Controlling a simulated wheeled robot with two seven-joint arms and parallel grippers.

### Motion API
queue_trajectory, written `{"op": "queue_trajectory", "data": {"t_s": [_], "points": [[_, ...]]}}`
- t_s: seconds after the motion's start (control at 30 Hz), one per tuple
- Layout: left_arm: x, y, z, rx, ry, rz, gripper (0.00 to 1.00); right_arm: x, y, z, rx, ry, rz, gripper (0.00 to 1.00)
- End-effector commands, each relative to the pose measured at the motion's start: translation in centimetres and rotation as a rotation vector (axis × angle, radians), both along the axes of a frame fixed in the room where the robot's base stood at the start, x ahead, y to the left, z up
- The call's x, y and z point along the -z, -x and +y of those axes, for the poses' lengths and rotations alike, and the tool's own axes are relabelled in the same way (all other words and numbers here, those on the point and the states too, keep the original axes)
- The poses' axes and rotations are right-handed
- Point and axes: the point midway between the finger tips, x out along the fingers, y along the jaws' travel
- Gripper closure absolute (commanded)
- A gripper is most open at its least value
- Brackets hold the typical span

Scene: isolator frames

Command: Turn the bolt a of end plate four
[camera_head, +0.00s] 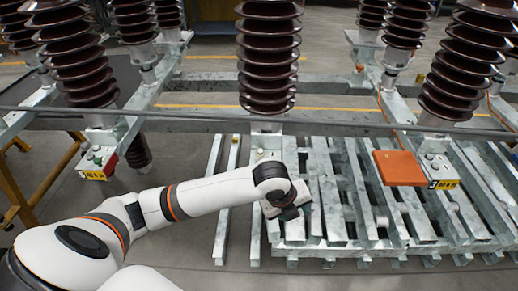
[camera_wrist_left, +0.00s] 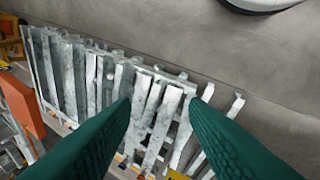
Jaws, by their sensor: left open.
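My left gripper (camera_head: 289,207) hangs at the end of my white arm over the metal slats, in front of the middle insulator. In the left wrist view its two green fingers (camera_wrist_left: 159,103) are spread apart with nothing between them. End plates with small bolts and yellow labels show at the left insulator's foot (camera_head: 97,167) and the right insulator's foot (camera_head: 437,168). I cannot read which is end plate four. The foot of the middle insulator (camera_head: 266,138) is partly hidden by my arm. A yellow patch (camera_wrist_left: 177,175) shows at the bottom edge of the left wrist view. No bolt is clear there.
Galvanized slats (camera_head: 330,190) lie stacked below the gripper and fill much of the left wrist view (camera_wrist_left: 95,80). An orange plate (camera_head: 398,168) stands beside the right end plate. Yellow bars (camera_head: 25,195) are at the left. Grey floor (camera_wrist_left: 275,65) is clear.

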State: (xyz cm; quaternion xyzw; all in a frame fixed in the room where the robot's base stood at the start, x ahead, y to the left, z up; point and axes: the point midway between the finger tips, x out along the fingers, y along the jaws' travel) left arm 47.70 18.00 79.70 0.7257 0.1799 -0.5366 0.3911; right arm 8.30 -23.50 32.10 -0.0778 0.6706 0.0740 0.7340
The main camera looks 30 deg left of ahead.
Motion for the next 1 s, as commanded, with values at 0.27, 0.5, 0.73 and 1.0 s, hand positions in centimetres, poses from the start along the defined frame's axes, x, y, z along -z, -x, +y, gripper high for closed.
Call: {"op": "queue_trajectory", "data": {"t_s": [0.27,0.5,0.73,1.0], "points": [[-7.0,-7.2,11.1,0.422,-0.336,-0.047,0.59,0.0,0.0,0.0,0.000,0.001,0.000,0.64],[-12.0,-9.1,18.0,0.588,-0.452,-0.051,0.59,0.0,0.0,-0.1,0.001,0.001,0.000,0.64],[-11.8,-9.6,19.2,0.622,-0.466,-0.052,0.59,0.1,0.0,-0.1,0.001,0.001,0.000,0.64],[-7.1,-11.5,19.4,0.620,-0.466,-0.051,0.59,0.6,0.0,-0.1,0.000,0.001,0.000,0.64]]}}
